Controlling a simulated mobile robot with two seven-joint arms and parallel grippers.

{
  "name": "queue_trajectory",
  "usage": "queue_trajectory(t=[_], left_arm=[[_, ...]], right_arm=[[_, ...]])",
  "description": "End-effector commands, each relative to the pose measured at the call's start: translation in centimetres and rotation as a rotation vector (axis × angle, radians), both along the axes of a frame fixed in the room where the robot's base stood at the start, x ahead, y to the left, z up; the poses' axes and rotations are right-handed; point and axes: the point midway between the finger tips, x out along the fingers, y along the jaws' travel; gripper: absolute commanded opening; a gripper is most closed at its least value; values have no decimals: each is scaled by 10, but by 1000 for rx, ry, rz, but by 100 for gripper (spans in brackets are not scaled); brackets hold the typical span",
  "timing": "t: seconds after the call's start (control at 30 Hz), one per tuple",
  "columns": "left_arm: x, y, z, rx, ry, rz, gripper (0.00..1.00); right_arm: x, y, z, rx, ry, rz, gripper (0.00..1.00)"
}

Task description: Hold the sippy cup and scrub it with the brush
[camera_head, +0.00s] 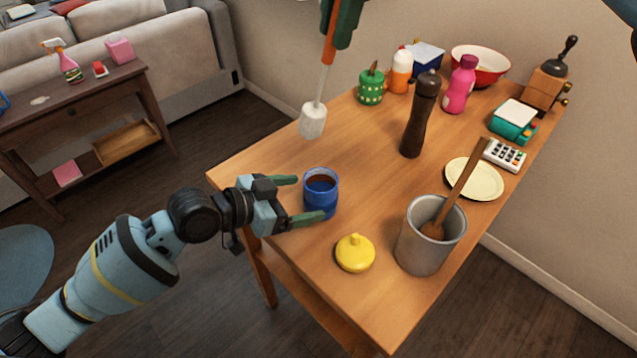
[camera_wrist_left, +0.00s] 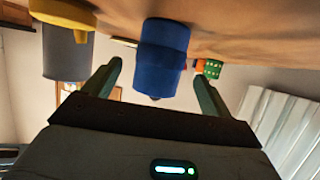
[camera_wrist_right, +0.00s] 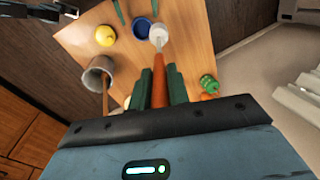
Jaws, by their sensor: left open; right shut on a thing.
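The blue sippy cup (camera_head: 321,196) stands upright and uncovered on the wooden table, with a dark inside. It also shows in the left wrist view (camera_wrist_left: 162,55), upside down. A yellow lid (camera_head: 355,254) lies on the table near it. My left gripper (camera_head: 308,197) is open, its green fingers on either side of the cup; I cannot tell whether they touch it. My right gripper (camera_wrist_right: 160,70) is shut on the orange handle of the brush (camera_head: 313,120). The brush's white head hangs down above the table, beyond the cup in the head view and apart from it.
A metal pot (camera_head: 424,245) with a wooden spoon stands right of the lid. A dark pepper mill (camera_head: 416,125), a cream plate (camera_head: 474,179), a green jar (camera_head: 370,88) and a pink bottle (camera_head: 459,85) stand farther off.

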Motion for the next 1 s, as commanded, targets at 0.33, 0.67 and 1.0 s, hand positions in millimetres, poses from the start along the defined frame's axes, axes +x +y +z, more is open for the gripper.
queue_trajectory(t=[0.33,0.67,1.0], left_arm=[[24,-39,-18,-2,-1,1,84],[29,-47,-23,1,-2,0,84],[29,-47,-23,1,-1,1,59]], right_arm=[[0,0,0,1,-1,0,0],[0,0,0,1,-1,0,0],[0,0,0,1,-1,0,0]])
